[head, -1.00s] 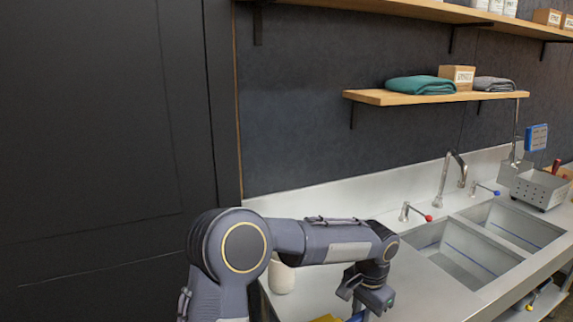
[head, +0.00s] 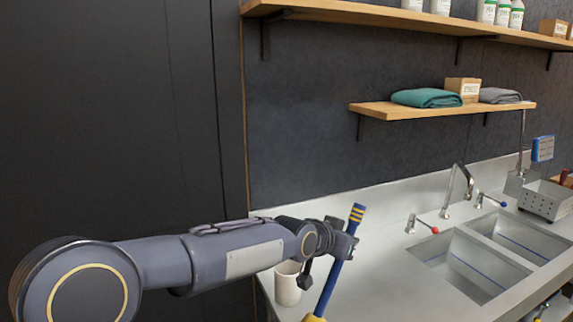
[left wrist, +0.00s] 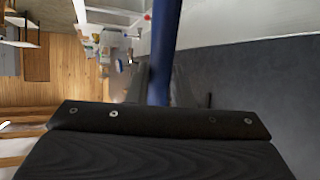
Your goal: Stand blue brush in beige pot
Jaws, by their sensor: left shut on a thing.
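The blue brush (head: 331,276) has a long blue handle with yellow bands at its upper end. It is held tilted in my left gripper (head: 345,246), which is shut on the handle. A yellow part shows at its lower end, cut off by the picture's bottom edge. The blue handle also shows in the left wrist view (left wrist: 164,45), running up from between the fingers. The beige pot (head: 287,284) stands upright on the steel counter, just left of the brush and below my left forearm. The inside of the pot is mostly hidden. My right gripper is not in view.
The steel counter (head: 385,275) is clear right of the brush up to the double sink (head: 465,262). A red-knobbed tap (head: 422,225) and a curved faucet (head: 458,184) stand behind the sink. A perforated metal box (head: 545,199) is at the far right. A wooden shelf (head: 440,110) hangs above.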

